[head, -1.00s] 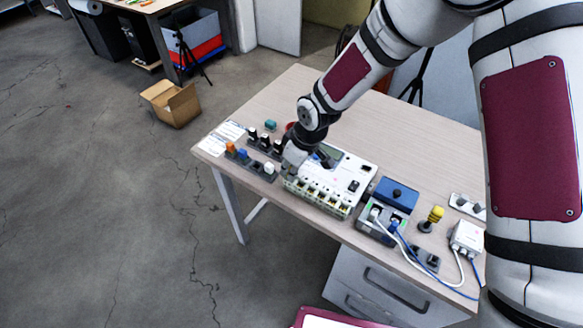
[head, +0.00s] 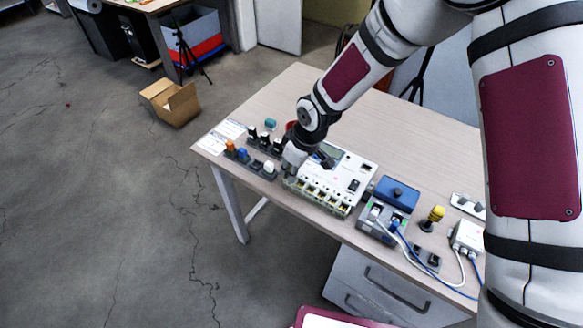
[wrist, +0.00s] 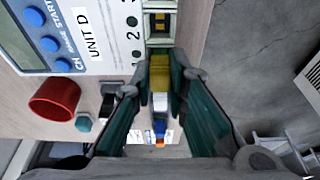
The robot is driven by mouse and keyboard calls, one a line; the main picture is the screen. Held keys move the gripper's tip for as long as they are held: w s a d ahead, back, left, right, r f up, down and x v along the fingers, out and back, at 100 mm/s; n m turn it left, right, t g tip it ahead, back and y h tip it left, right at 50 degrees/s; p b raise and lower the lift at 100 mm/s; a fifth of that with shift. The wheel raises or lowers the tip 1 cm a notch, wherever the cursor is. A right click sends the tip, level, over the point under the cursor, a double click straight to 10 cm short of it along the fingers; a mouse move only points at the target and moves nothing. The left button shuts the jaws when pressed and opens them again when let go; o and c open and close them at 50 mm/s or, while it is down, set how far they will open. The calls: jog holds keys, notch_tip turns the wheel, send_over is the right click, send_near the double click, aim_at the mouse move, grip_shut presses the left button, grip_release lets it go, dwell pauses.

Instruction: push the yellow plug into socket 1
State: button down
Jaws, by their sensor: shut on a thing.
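My gripper (wrist: 162,82) is shut on the yellow plug (wrist: 160,72), which shows between its two green-lined fingers in the wrist view. The plug lies in line with the socket row of the white unit marked UNIT D (wrist: 100,22), beside the printed 1. Its front end meets the socket row's near end in the picture; how deep it sits in socket 1 is hidden. In the head view my gripper (head: 293,158) is at the left end of the white unit (head: 345,172), and the plug cannot be made out there.
A holder with orange, blue and white plugs (head: 243,156) stands left of the unit, with a row of black-and-white plugs (head: 264,140) behind it. A red cup-like part (wrist: 55,98) is close by. A blue-topped box (head: 396,195) with cables stands to the right.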

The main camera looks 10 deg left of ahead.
jog(key=shift+f, duration=0.25)
dwell(0.5)
jog(key=c, duration=1.3)
grip_release()
jog(key=shift+c, duration=0.2)
jog(key=shift+r, duration=0.1)
jog(key=shift+r+p, duration=1)
jog(key=shift+r, duration=2.5)
